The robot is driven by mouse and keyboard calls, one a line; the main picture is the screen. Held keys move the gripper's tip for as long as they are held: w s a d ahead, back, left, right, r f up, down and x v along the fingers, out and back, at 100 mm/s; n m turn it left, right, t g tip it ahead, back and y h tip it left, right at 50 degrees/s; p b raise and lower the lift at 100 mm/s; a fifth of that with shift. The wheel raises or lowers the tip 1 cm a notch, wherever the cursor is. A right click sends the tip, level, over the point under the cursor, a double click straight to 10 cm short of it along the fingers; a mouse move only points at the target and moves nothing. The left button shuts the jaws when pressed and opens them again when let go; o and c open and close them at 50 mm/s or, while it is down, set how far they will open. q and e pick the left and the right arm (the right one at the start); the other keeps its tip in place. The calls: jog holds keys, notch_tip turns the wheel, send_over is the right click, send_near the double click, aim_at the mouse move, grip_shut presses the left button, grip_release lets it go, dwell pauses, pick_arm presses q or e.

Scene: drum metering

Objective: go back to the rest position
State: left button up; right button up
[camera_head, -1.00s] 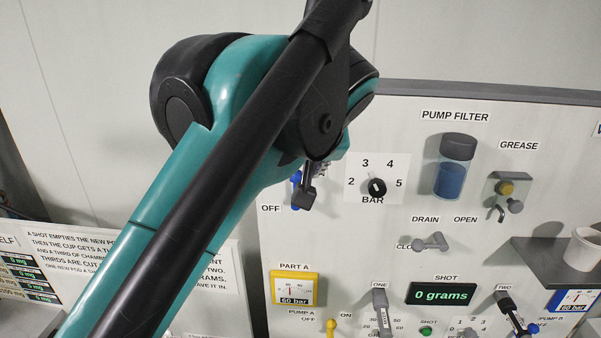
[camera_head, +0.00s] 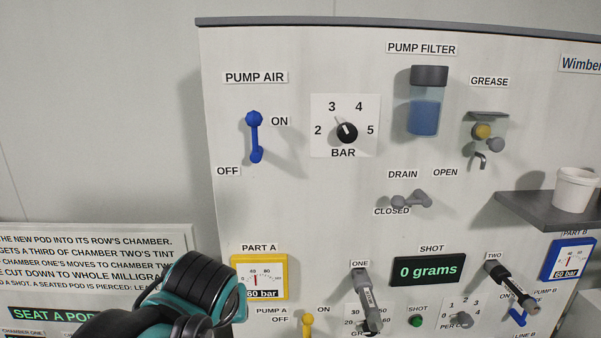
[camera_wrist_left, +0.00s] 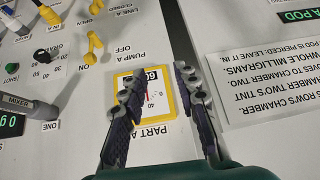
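My left arm (camera_head: 185,300) shows at the lower left of the head view, in front of the lower sign; its gripper cannot be made out there. In the left wrist view my left gripper (camera_wrist_left: 160,85) is open and empty, its two dark fingers apart. Behind them is the yellow-framed PART A gauge (camera_wrist_left: 160,97), partly covered by one finger; the gauge also shows in the head view (camera_head: 260,291). My right gripper is in neither view.
The upright panel holds a blue PUMP AIR lever (camera_head: 255,138), a BAR dial (camera_head: 347,132) pointing near 3, a grey drain lever (camera_head: 412,199) beside CLOSED and the SHOT display (camera_head: 428,270) at 0 grams. A white cup (camera_head: 575,190) stands on the shelf (camera_head: 530,210).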

pick_arm(q)
jog(key=s+a+f+b, duration=0.1)
jog(key=s+f+b, duration=0.2)
jog(key=f, duration=1)
jog(key=s+a+f+b, duration=0.2)
jog(key=f+b, duration=0.6)
jog(key=f, duration=0.5)
jog(key=s+a+f+m+h+b, duration=0.1)
jog(key=s+f+b, duration=0.3)
jog(key=f, duration=0.9)
jog(key=shift+a+f+b, duration=0.2)
jog(key=shift+f+b, duration=0.1)
jog(key=shift+b, duration=0.55)
